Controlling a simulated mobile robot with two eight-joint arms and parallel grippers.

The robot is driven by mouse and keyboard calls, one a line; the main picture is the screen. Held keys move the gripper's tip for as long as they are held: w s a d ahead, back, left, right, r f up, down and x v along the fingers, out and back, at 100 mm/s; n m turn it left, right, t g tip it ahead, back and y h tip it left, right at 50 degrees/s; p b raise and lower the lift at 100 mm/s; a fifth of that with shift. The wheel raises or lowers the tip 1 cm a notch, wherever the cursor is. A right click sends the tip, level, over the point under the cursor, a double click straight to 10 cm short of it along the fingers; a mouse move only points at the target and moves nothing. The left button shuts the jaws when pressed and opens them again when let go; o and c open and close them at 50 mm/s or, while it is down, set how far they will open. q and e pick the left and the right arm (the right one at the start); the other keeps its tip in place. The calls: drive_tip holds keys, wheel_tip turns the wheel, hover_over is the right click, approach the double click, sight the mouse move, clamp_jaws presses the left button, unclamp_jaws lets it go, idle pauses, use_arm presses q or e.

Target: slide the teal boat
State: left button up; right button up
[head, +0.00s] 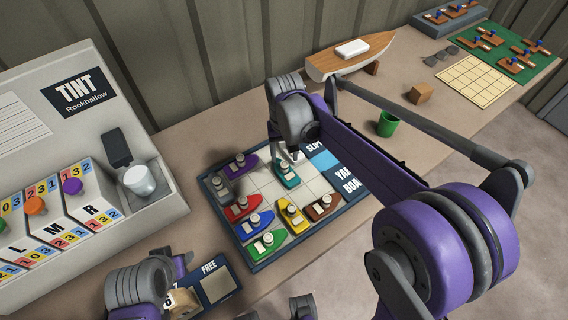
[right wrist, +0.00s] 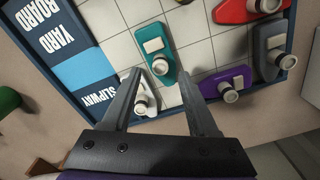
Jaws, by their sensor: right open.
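The teal boat (head: 281,181) lies on the gridded yard board (head: 245,256), near its slipway side. In the right wrist view the teal boat (right wrist: 145,32) shows a pale cabin and a round peg. My right gripper (right wrist: 158,73) is open, and the peg appears between its fingertips; I cannot tell whether they touch it. In the head view the right gripper (head: 296,156) is over the board's far side, partly hidden. A white boat (right wrist: 125,75) sits beside the teal one, partly behind a finger. My left arm is at the lower left; its fingers are not clear.
A purple boat (right wrist: 211,81), a grey boat (right wrist: 268,42) and a red boat (right wrist: 230,12) are near the teal one. Blue, green, yellow and brown boats fill the board's near side. The TINT machine (head: 130,115) stands left; a green cup (head: 387,125) stands right.

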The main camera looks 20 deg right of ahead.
sight(284, 163)
drive_tip(key=shift+f, duration=2.4)
clamp_jaws()
drive_tip(key=shift+w, duration=0.1)
